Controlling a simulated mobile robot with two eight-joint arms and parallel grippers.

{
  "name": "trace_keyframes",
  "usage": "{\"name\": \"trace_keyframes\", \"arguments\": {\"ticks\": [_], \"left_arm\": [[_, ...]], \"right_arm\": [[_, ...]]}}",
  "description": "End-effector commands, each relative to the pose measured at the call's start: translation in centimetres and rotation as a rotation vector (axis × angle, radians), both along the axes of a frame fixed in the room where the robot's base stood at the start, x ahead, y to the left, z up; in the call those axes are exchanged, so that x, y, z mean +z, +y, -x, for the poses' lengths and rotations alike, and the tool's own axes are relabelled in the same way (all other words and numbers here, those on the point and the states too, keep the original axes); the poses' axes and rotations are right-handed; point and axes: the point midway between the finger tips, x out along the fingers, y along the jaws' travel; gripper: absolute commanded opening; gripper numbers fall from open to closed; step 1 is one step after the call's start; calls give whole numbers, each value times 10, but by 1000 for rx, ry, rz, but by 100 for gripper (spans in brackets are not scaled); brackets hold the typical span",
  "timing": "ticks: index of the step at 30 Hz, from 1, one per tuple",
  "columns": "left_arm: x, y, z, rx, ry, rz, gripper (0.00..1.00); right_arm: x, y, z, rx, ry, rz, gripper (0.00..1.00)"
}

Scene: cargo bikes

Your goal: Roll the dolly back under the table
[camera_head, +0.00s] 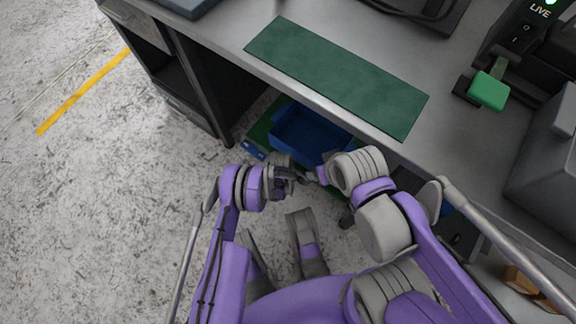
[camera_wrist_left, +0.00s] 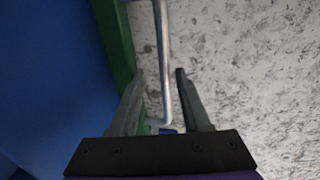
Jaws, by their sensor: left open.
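The dolly has a green deck (camera_head: 262,128) and carries a blue crate (camera_head: 318,133). It sits partly under the table (camera_head: 225,48), with its near left corner showing past the table's edge. In the left wrist view the dolly's green edge (camera_wrist_left: 116,45) and the crate's blue wall (camera_wrist_left: 55,70) fill the left side. A bent metal bar handle (camera_wrist_left: 163,60) runs beside the green edge. My left gripper (camera_wrist_left: 160,72) is open, and the bar appears between its fingers without visible grip. My right gripper (camera_head: 322,174) is near the dolly's front; its fingers are largely hidden.
The table's dark leg panel (camera_head: 205,85) stands left of the dolly. A green mat (camera_head: 338,75) lies on the tabletop, with a device with a green block (camera_head: 488,90) at right. Speckled floor (camera_head: 110,200) is clear on the left, with a yellow line (camera_head: 85,90).

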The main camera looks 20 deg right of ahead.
Motion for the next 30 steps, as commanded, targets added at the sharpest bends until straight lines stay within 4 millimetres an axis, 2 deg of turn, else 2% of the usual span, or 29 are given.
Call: {"name": "trace_keyframes", "arguments": {"ticks": [5,15,19,24,30], "left_arm": [[9,2,1,0,1,-1,47],[74,11,8,0,0,0,47],[93,14,10,0,0,0,47],[105,16,11,-1,0,0,47],[106,16,12,-1,0,0,47]], "right_arm": [[2,0,0,0,1,0,74],[17,0,3,0,1,0,74],[21,0,4,0,0,0,74],[23,0,4,0,0,0,74],[23,0,4,0,0,0,74]]}}
